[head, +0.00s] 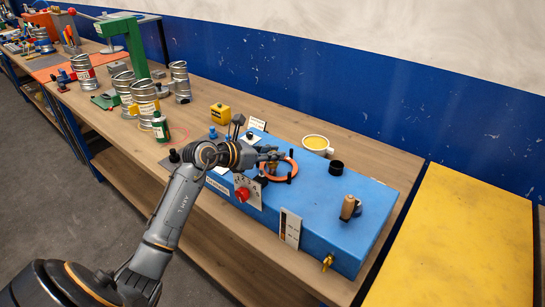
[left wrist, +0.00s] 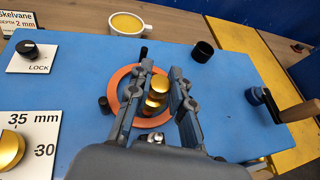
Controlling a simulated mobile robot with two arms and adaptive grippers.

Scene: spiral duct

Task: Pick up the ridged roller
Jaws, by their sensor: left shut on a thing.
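A brass-coloured stacked piece that looks like the ridged roller (left wrist: 154,98) stands between the fingers of my left gripper (left wrist: 160,75) in the left wrist view. The fingers are shut on it, one on each side, and hide part of it. It is over the orange ring (left wrist: 115,78) on the blue machine top; I cannot tell whether it is lifted. In the head view my left gripper (head: 272,154) is above the same ring, and the roller is too small and covered to make out. My right gripper is in neither view.
The blue machine (head: 325,205) carries a red knob (head: 243,194), a black cup (head: 336,168) and a wooden-handled crank (head: 348,207). A white cup with yellow contents (head: 317,144) stands behind it. Metal duct pieces (head: 144,98) and a green bottle (head: 160,127) stand left on the bench.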

